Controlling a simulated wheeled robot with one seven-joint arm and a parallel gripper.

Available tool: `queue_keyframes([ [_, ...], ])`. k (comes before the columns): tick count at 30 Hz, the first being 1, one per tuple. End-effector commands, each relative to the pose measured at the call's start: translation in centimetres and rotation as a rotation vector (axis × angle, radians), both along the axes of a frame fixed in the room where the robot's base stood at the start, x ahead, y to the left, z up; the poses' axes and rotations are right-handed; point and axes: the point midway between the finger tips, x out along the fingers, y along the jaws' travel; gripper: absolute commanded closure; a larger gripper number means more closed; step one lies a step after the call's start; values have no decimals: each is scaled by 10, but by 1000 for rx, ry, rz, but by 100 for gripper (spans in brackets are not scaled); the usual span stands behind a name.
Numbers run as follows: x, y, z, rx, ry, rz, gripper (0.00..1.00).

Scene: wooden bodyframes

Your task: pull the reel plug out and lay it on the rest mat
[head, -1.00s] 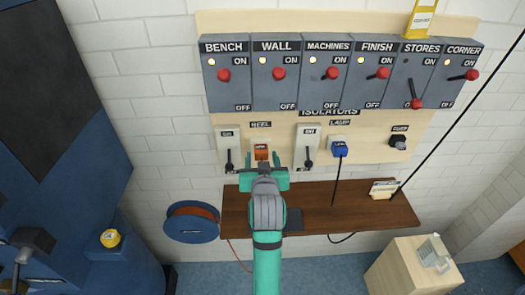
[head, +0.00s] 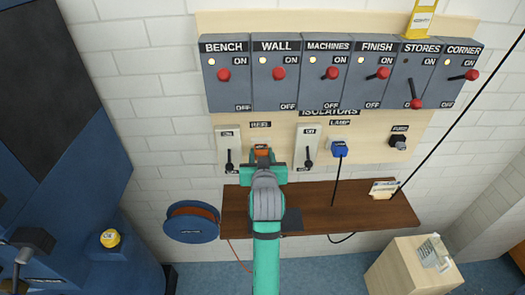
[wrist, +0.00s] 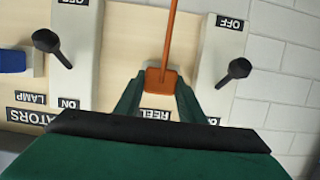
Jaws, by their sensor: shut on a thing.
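The orange reel plug (head: 262,153) is at the REEL place on the wooden board, just below its label. My gripper (head: 263,161) is at the plug, coming from below and in front. In the wrist view the gripper's fingers (wrist: 158,96) are shut on both sides of the orange plug (wrist: 160,80), and its orange cord runs away from it. The socket behind the plug is hidden, so I cannot tell how far in the plug sits. A dark grey rest mat (head: 293,219) lies on the brown shelf, partly hidden by my arm.
White isolator switches stand left (head: 228,150) and right (head: 308,148) of the plug. A blue lamp plug (head: 339,149) with a black cord is further right. The brown shelf (head: 370,205) carries a small card holder (head: 383,189). A blue cable reel (head: 192,222) hangs left of the shelf.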

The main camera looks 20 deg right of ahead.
Motion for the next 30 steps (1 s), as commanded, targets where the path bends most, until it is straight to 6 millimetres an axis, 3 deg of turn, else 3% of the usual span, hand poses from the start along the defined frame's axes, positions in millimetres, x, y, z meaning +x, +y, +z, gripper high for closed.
queue_keyframes([
  [30, -11, 4, 0, 0, 0, 1, 91],
])
